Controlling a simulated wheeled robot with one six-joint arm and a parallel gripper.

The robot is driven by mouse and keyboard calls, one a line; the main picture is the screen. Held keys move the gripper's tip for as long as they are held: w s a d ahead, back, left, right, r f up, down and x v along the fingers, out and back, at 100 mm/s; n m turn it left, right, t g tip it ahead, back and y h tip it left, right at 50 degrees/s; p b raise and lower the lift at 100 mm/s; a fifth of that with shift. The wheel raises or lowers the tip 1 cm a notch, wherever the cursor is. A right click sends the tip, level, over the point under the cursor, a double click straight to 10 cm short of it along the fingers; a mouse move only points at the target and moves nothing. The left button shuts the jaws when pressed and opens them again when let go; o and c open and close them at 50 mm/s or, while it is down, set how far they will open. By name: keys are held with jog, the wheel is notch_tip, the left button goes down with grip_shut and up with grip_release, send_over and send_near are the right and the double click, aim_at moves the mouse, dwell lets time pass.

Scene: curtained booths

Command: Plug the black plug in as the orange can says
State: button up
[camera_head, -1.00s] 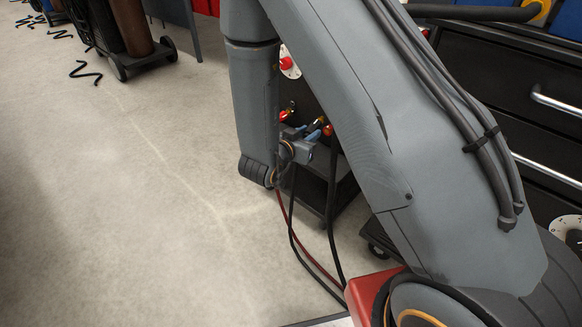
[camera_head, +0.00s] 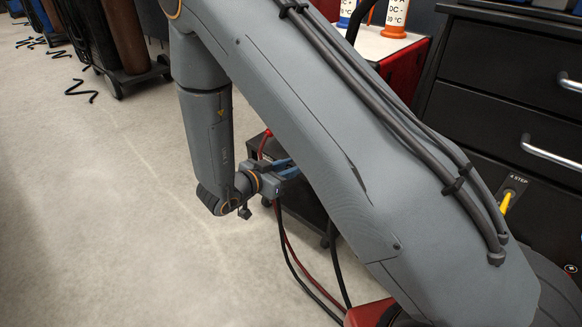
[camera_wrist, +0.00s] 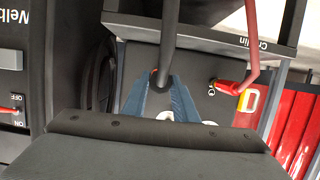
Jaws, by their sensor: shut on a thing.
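My gripper (camera_wrist: 160,88) is shut on the black plug (camera_wrist: 163,76), with its blue fingers on either side. The thick black cable (camera_wrist: 170,30) runs up from it in the wrist view. The plug's tip is hidden, so I cannot tell whether it touches a socket. In the head view my gripper (camera_head: 292,170) is low beside my arm, close to a dark cart. The orange can (camera_head: 396,16) stands on a white-topped red cabinet at the top. Its label shows "DC -" and a temperature, partly cut off.
A red plug (camera_wrist: 229,87) with a red cable sits at a grey panel right of my gripper. A dark machine with a red switch (camera_wrist: 10,110) is at left. A blue can (camera_head: 347,12) stands beside the orange one.

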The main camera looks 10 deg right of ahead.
jog(key=shift+r, duration=0.1)
jog(key=shift+p, duration=0.35)
jog(key=shift+w+d, duration=0.85)
jog(key=shift+d, duration=0.3)
jog(key=shift+w+d, duration=0.8)
jog(key=shift+d, duration=0.3)
jog(key=shift+p, duration=1.3)
jog(key=shift+w+d, duration=0.5)
jog(key=shift+d, duration=0.2)
jog(key=shift+w+d, duration=0.5)
jog(key=shift+d, duration=0.2)
jog(key=o, duration=1.2)
